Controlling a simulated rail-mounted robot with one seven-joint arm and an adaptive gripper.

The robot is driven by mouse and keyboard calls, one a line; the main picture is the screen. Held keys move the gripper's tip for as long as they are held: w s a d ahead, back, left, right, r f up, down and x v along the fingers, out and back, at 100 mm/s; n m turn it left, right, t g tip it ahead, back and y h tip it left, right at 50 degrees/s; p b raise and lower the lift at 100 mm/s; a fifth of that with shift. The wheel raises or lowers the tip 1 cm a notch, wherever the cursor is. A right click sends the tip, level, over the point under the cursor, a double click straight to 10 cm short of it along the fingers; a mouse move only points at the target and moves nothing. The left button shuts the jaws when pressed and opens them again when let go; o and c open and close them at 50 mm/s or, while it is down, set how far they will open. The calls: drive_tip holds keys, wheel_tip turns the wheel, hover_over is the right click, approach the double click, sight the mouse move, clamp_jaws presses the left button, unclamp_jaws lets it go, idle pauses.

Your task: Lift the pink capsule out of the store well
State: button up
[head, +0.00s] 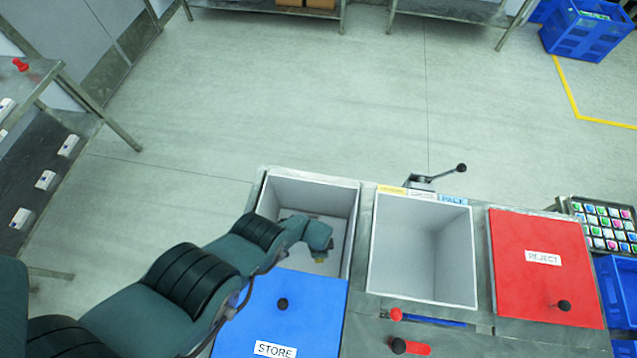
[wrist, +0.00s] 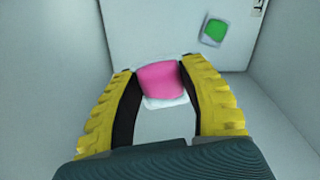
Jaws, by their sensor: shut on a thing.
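The pink capsule (wrist: 160,80) sits between the fingertips of my gripper (wrist: 158,82) in the wrist view, with a whitish part showing below the pink. My gripper is shut on it, with a yellow finger on each side. In the head view my arm reaches into the open store well (head: 308,187), and my gripper (head: 320,260) is low inside it. The capsule is hidden there. I cannot tell whether it touches the well floor.
A green capsule (wrist: 215,31) lies on the well floor near a wall. The blue STORE lid (head: 283,325) covers the near part. An open empty well (head: 425,250) and the red REJECT lid (head: 545,270) are to the right. A lever (head: 440,178) stands behind.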

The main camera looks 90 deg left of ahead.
drive_tip(key=shift+r, duration=0.55)
drive_tip(key=shift+s+a+r+p, duration=0.15)
drive_tip(key=shift+r+p, duration=0.05)
drive_tip(key=shift+p, duration=0.15)
drive_tip(key=shift+s+a+r+p, duration=0.55)
drive_tip(key=shift+s+a+r, duration=0.1)
drive_tip(key=shift+s+a, duration=0.15)
drive_tip(key=shift+s+a+r+p, duration=0.6)
drive_tip(key=shift+s+a, duration=0.1)
drive_tip(key=shift+a, duration=0.15)
wheel_tip(320, 180, up, 9)
drive_tip(key=p, duration=0.8)
drive_tip(key=shift+f+p, duration=0.2)
drive_tip(key=shift+p, duration=0.2)
